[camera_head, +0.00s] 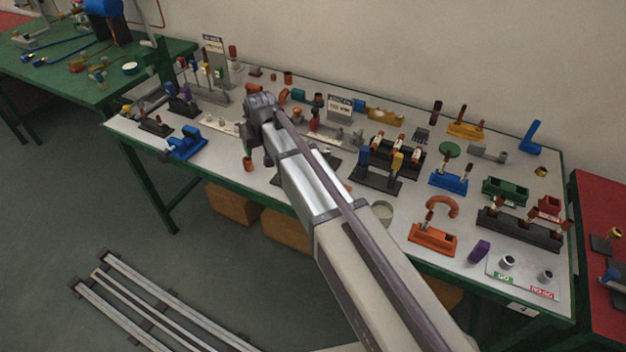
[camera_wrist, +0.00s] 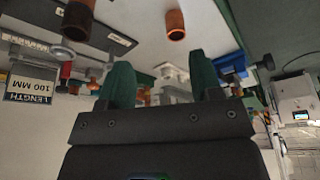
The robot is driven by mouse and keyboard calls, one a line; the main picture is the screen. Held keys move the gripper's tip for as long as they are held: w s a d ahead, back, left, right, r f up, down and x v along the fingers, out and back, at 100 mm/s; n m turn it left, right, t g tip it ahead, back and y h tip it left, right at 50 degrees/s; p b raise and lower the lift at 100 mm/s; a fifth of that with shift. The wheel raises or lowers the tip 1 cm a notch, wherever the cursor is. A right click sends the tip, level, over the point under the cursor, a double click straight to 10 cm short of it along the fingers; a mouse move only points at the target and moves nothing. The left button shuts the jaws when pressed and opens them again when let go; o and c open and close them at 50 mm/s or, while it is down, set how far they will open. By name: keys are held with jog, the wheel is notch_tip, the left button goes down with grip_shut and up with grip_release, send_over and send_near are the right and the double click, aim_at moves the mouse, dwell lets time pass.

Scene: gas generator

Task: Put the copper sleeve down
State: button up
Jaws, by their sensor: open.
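A copper sleeve (camera_head: 248,164) stands near the front edge of the table, just left of the end of my arm in the head view. A copper tube in the wrist view (camera_wrist: 175,25) appears to be the same sleeve, with its open end showing. It lies beyond my fingertips and apart from them. My gripper (camera_wrist: 162,76) is open, with its two green fingers spread and nothing held between them. In the head view my arm hides most of the gripper. A second copper piece (camera_wrist: 78,20) shows at the top left of the wrist view.
The white table (camera_head: 215,160) is crowded with fixtures. A blue fixture (camera_head: 184,143) stands to the left, and black stands with blue and yellow parts (camera_head: 379,173) to the right. A length sign (camera_wrist: 31,87) shows in the wrist view. Bare tabletop lies along the front left edge.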

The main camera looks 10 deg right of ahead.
jog(key=s+d+m+g, duration=0.2)
jog(key=s+d, duration=0.7)
jog(key=s, duration=0.3)
jog(key=s+d+m+g+h, duration=0.1)
jog(key=s+d, duration=0.7)
jog(key=s, duration=0.5)
jog(key=shift+s+d+f+m+g, duration=0.2)
jog(key=shift+d+f+m+g, duration=0.2)
jog(key=shift+f, duration=0.05)
